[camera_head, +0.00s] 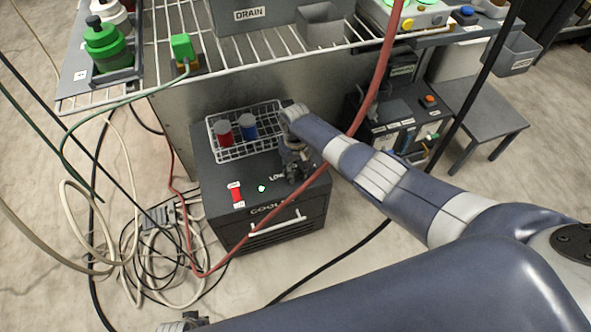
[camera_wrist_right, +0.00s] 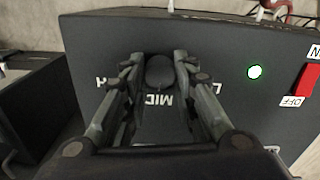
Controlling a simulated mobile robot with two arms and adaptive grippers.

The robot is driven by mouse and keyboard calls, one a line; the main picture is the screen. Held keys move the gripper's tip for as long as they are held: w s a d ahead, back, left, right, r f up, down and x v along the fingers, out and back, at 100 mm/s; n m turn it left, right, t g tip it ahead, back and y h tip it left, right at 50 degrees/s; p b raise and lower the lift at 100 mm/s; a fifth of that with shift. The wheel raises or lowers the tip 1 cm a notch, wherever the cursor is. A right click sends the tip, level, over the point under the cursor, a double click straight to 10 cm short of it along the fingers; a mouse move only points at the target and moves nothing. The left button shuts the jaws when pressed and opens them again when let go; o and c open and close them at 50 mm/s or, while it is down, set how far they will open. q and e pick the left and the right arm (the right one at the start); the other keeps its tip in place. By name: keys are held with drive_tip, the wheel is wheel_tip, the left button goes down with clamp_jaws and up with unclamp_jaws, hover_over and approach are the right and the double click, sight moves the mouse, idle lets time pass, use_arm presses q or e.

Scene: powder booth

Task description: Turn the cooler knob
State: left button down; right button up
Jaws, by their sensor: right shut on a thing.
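The cooler (camera_head: 225,190) is a dark box on the floor with a white handle on its front. My right gripper (camera_head: 296,172) reaches down onto its top, beside the partly hidden LOW label. In the wrist view, the round dark knob (camera_wrist_right: 160,72) sits between the fingertips of my right gripper (camera_wrist_right: 159,75), which is shut on it. The MID label shows upside down below the knob; the other labels are partly covered. At the bottom edge of the head view, a small part of what looks like my left gripper (camera_head: 190,320) shows, with its fingers not clear.
A wire basket (camera_head: 262,147) with a red and a blue container stands on the cooler's back. A red switch (camera_head: 236,194) and a lit green light (camera_head: 262,188) are on its top. A red hose (camera_head: 381,60) crosses near my right arm. A wire shelf (camera_head: 160,86) overhangs behind.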

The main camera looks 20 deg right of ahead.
sight(295, 173)
drive_tip(key=o, duration=1.1)
drive_tip(key=shift+r, duration=0.45)
wheel_tip(295, 173, up, 11)
drive_tip(key=shift+r, duration=0.1)
